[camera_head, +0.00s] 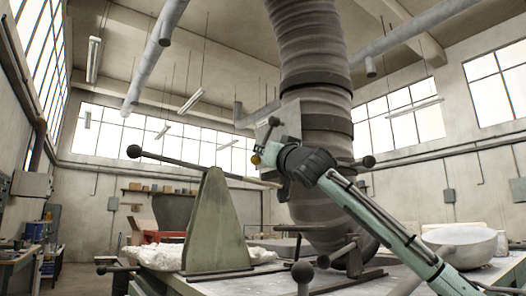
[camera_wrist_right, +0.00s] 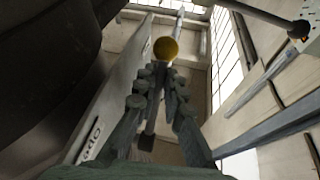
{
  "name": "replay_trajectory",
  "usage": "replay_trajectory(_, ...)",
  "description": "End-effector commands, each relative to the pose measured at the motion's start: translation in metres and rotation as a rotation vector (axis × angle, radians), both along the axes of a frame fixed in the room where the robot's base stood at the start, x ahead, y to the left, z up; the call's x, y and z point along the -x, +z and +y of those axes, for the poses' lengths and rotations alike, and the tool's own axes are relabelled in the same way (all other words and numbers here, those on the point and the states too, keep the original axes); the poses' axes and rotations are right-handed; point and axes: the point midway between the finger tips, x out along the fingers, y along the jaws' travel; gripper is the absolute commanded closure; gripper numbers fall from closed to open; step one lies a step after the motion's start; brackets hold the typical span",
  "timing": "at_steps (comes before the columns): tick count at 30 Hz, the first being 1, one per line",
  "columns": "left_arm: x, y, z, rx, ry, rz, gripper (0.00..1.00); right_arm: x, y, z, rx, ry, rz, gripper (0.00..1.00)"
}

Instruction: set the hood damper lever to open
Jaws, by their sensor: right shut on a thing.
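The hood is a big ribbed grey duct (camera_head: 312,40) hanging at the centre of the head view. My right gripper (camera_head: 264,153) is at the plate, shut on the damper lever. The fingers (camera_wrist_right: 160,75) hide most of the lever. My left gripper is not in view.
Below stands a worktable (camera_head: 410,275) with a green triangular stand (camera_head: 208,225), which has a long dark bar with ball ends across it. A pale bowl (camera_head: 465,245) is at the right. A dark ball-topped post (camera_head: 303,272) rises in front.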

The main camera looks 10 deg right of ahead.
Motion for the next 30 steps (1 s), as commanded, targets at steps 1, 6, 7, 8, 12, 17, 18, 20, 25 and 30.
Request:
replay_trajectory(1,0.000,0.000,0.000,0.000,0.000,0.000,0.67,0.000,0.000,0.000,0.001,0.001,0.004,1.00)
replay_trajectory(6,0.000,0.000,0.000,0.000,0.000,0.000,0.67,0.003,-0.001,-0.001,0.016,0.001,0.041,1.00)
replay_trajectory(7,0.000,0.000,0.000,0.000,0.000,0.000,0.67,0.004,-0.002,-0.002,0.020,0.000,0.052,1.00)
replay_trajectory(8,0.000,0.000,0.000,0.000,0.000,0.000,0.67,0.005,-0.002,-0.002,0.025,0.001,0.065,1.00)
replay_trajectory(12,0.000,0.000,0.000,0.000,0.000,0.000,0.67,0.011,-0.005,-0.004,0.058,0.002,0.149,1.00)
replay_trajectory(17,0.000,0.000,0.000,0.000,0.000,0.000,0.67,0.020,-0.009,-0.007,0.109,0.002,0.271,1.00)
replay_trajectory(18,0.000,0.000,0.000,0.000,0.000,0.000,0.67,0.022,-0.009,-0.008,0.121,0.003,0.302,1.00)
replay_trajectory(20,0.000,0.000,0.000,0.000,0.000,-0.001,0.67,0.026,-0.010,-0.009,0.143,0.004,0.351,1.00)
replay_trajectory(25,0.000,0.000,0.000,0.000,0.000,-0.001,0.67,0.036,-0.012,-0.013,0.198,0.004,0.482,1.00)
replay_trajectory(30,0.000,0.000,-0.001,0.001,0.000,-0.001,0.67,0.044,-0.012,-0.016,0.242,0.004,0.591,1.00)
